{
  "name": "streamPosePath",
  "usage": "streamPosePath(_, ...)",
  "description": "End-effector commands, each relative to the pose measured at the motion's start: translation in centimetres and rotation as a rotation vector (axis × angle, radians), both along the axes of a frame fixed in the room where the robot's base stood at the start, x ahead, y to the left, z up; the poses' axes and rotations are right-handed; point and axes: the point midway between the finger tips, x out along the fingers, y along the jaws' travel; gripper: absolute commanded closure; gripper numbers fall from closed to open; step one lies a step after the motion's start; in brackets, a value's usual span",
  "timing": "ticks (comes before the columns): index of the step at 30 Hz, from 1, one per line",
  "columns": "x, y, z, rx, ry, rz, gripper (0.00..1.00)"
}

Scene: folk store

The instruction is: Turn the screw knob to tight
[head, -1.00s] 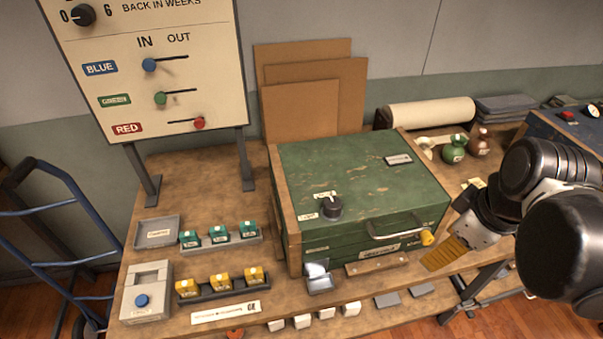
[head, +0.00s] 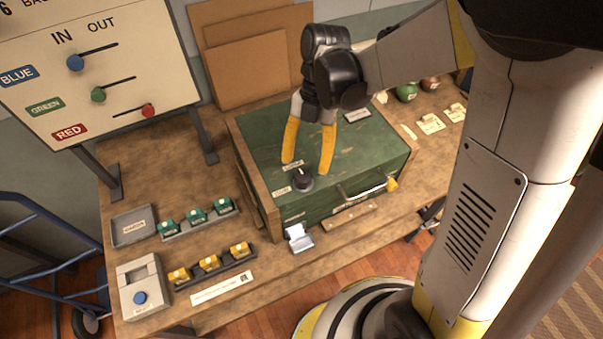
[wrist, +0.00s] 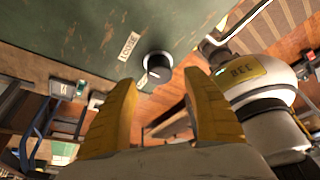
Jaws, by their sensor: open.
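The black screw knob (head: 303,180) stands on the top of the green box (head: 262,139), near its front left corner. Two small pale labels lie by it; in the wrist view one of them (wrist: 128,46) reads "LOOSE". The knob also shows in the wrist view (wrist: 157,66), with a pale pointer line on it. My gripper (head: 306,168) has yellow fingers, spread open and empty.
A metal handle (head: 365,190) with a yellow end (head: 391,184) is on the box front. A silver scoop-like part (head: 299,238) sits at its front left. Teal (head: 195,215) and yellow blocks (head: 209,263) stand in trays to the left. A sign board (head: 90,70) rises behind left.

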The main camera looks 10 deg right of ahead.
Motion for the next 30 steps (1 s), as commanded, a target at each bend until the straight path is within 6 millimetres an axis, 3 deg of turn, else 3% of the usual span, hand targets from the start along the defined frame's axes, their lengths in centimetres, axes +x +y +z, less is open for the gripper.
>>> streamPosePath(3, -0.8, 0.4, -2.2, 0.0, -0.001, 0.002, 0.42)
streamPosePath(7, -1.3, 0.7, -3.7, 0.0, -0.001, 0.0, 0.42)
streamPosePath(19, -1.6, 0.9, -4.3, -0.001, -0.001, -0.001, 0.42)
streamPosePath(24, -1.6, 0.9, -4.3, -0.001, -0.001, -0.001, 0.92)
streamPosePath(30, -1.6, 0.9, -4.3, -0.001, -0.001, -0.002, 0.95)
